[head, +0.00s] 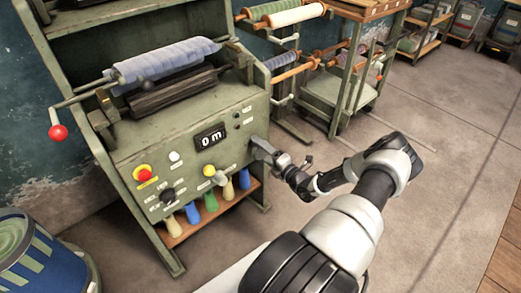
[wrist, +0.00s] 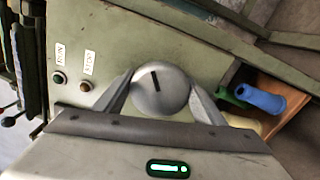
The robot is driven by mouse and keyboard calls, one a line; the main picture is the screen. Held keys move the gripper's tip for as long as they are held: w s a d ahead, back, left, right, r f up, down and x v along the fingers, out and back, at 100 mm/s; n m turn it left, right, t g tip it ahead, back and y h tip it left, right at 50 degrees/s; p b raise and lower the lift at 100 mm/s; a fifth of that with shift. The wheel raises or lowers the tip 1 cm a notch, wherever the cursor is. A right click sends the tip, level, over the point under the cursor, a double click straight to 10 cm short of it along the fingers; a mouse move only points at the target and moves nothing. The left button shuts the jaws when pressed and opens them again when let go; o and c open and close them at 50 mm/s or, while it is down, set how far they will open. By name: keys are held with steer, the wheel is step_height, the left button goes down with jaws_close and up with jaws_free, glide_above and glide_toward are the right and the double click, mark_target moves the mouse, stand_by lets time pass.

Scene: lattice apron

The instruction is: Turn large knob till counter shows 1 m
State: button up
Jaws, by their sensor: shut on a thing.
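The large knob (wrist: 168,98) is a round grey metal dial with a short dark mark, seen in the wrist view tilted slightly left of straight up. My gripper (wrist: 160,90) has one finger on each side of it and is shut on it. In the head view my gripper (head: 258,149) is at the right side of the green machine's front panel and hides the knob. The counter (head: 210,137) on that panel is a black display that reads "0 m" in white.
The panel also has a red button on yellow (head: 143,174), a small dark knob (head: 168,195), a yellow-topped control (head: 209,171) and two small buttons (wrist: 86,87). Coloured spools (head: 210,201) sit on a shelf below. A red-knobbed crank (head: 58,132) sticks out left. Floor at right is clear.

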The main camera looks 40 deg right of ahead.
steer(key=shift+m, duration=0.5)
steer(key=o, duration=1.1)
steer(key=shift+c, duration=0.2)
steer(key=shift+s, duration=0.1)
steer(key=s+d+p, duration=0.1)
steer(key=s+p, duration=0.2)
steer(key=s, duration=1.4)
steer(key=shift+d, duration=0.2)
steer(key=shift+s, duration=0.1)
